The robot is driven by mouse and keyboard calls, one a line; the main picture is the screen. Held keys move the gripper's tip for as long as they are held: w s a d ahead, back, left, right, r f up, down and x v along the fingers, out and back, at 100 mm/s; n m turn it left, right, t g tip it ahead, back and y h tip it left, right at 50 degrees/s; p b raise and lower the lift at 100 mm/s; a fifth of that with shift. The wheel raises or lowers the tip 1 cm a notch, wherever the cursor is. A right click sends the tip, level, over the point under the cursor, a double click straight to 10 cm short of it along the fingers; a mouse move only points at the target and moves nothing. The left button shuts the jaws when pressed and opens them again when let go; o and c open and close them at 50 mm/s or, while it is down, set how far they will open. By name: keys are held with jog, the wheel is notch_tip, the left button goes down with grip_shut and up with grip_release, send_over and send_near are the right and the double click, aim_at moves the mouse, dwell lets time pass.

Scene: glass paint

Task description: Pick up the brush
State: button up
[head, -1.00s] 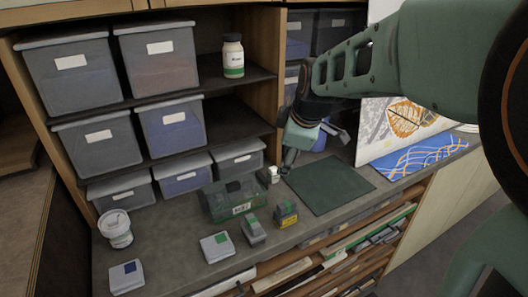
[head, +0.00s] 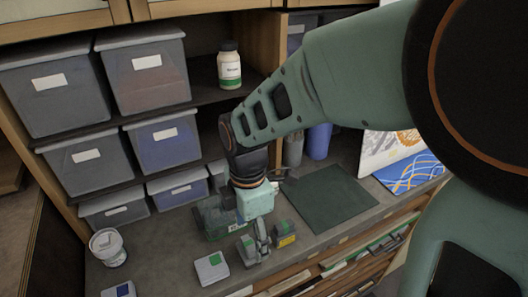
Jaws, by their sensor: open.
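My gripper (head: 261,240) points down over the counter, beside the green-tinted clear bin and above the small grey boxes. Its jaws are open, and I see nothing held between them. I cannot make out a brush in this view; my gripper and arm hide part of the bin and the counter behind them.
The counter (head: 165,245) holds a white tub (head: 108,247), a green-tinted bin (head: 211,218), small boxes (head: 212,268) and a dark green mat (head: 325,200). Lidded storage boxes (head: 150,75) and a white bottle (head: 229,68) fill the shelves. A blue patterned sheet (head: 410,173) lies at the right.

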aim_at(248, 243)
jog(key=shift+w+a+f+b, duration=0.1)
jog(key=shift+a+f+b, duration=0.05)
jog(key=shift+f+b, duration=0.65)
jog(key=shift+w+a+f+b, duration=0.1)
jog(key=shift+a+f+b, duration=0.1)
jog(key=shift+f+b, duration=0.65)
jog(key=shift+a+f+b, duration=0.15)
jog(key=shift+f+b, duration=0.3)
jog(key=shift+f, duration=0.65)
jog(key=c, duration=1.4)
jog(key=shift+o, duration=0.2)
jog(key=shift+r, duration=0.1)
jog(key=shift+r, duration=0.1)
